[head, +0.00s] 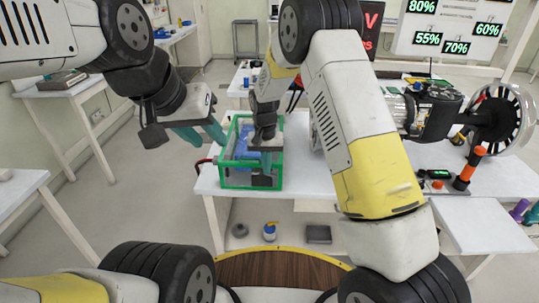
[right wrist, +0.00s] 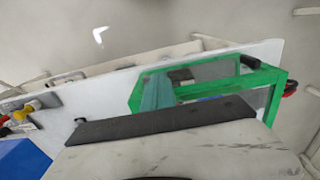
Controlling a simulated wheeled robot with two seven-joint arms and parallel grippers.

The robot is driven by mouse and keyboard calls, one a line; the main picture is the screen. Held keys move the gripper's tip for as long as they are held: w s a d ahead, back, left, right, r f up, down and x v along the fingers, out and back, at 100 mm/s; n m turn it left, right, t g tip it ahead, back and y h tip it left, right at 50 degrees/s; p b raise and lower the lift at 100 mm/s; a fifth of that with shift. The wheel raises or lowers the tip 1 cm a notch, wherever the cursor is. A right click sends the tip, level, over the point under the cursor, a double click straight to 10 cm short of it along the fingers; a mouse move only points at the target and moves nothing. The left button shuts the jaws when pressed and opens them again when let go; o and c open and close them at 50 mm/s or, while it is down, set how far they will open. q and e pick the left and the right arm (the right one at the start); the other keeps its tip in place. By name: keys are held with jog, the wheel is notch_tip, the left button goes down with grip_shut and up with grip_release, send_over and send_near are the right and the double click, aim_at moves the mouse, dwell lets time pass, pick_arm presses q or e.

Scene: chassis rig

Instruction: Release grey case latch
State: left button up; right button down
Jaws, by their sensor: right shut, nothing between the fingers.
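A green-framed case (head: 222,178) with clear grey panels stands at the left end of the white table. I cannot tell for certain whether it is the grey case. It also shows in the right wrist view (right wrist: 215,95), with a black piece (right wrist: 250,62) on its frame that may be a latch. My right gripper (head: 266,165) is shut and empty, pointing down at the case; its teal fingers show in the right wrist view (right wrist: 157,90). Whether they touch the case is unclear. My left gripper (head: 202,134) is left of the case, its teal fingers apart, empty.
The white table (head: 305,180) extends right, bearing machinery and a spoked wheel (head: 502,112). A red handle (head: 203,162) sticks out at the case's left side. A dark box (head: 318,234) lies on the shelf below.

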jog(key=shift+r, duration=0.1)
dwell(0.4)
jog(key=shift+r, duration=0.7)
notch_tip(320, 180, up, 8)
jog(key=shift+a, duration=0.15)
jog(key=shift+f, duration=0.1)
